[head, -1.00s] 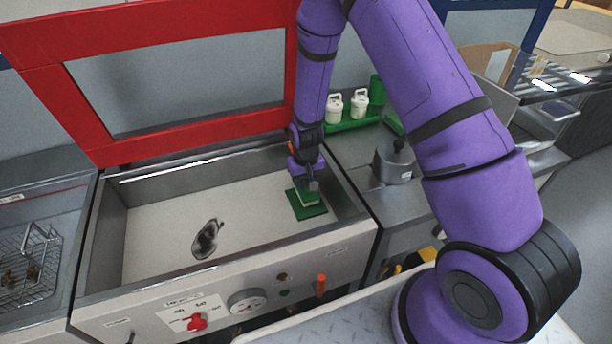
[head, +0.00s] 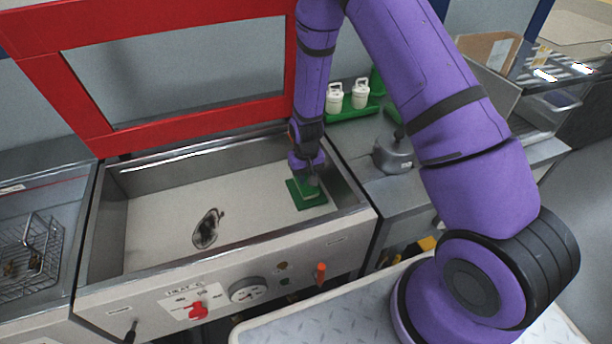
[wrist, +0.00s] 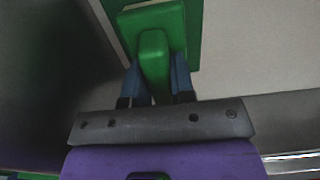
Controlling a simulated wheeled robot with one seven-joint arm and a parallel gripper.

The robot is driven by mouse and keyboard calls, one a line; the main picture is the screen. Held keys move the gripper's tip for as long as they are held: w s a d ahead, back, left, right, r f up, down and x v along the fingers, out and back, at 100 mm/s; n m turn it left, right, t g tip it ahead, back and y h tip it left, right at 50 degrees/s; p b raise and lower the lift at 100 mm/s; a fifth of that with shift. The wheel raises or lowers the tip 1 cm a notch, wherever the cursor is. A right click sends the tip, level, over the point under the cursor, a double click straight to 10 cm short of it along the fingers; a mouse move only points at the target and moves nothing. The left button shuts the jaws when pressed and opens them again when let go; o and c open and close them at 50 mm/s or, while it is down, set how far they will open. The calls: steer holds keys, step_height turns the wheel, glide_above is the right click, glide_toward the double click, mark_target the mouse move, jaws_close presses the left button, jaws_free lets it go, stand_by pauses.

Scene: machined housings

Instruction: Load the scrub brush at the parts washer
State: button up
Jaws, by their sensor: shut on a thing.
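My gripper (head: 310,180) is inside the washer tank at its right end, pointing down. It is shut on the green handle of the scrub brush (wrist: 153,52), which shows between the two fingers in the wrist view. In the head view the brush (head: 310,190) is mostly hidden by my gripper. The brush is over a flat green pad (head: 296,196) on the tank floor; I cannot tell whether it touches the pad. The parts washer (head: 88,250) is a grey tank with a pale floor and a raised red-framed lid (head: 70,90).
A dark looped part (head: 206,230) lies on the tank floor, left of the pad. A wire basket (head: 40,245) stands at far left. White bottles (head: 335,98) stand in a green tray right of the tank, behind a grey canister (head: 393,155). The tank walls surround my gripper.

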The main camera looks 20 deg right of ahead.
steer(key=shift+f, duration=0.55)
stand_by(1.4)
steer(key=shift+r, duration=0.1)
steer(key=shift+r, duration=3.4)
